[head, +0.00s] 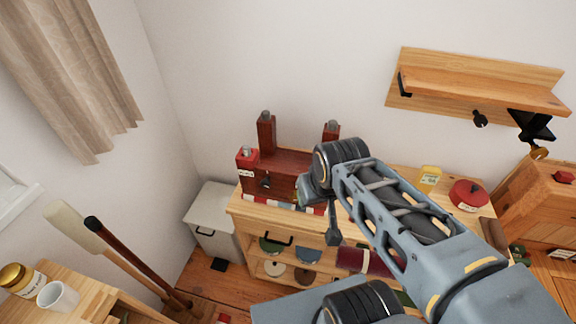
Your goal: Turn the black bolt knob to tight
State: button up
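A dark red timber brace (282,170) with two upright posts stands on the wooden cabinet against the wall. A small black knob-like part (264,183) shows on the brace's front face, left of my arm. It is too small to tell how it is turned or whether it is the bolt knob. My gripper (333,238) hangs at the end of my arm, in front of the brace's right part and apart from the small black part. My arm hides the brace's right end. Whether the fingers are open or shut does not show.
A red block (246,158) sits at the brace's left end. A wall shelf (475,85) hangs above. A white bin (213,218) stands left.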

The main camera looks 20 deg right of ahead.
aim_at(265, 182)
jog(key=z, duration=0.3)
jog(key=k, duration=0.4)
jog(key=u, duration=2.35)
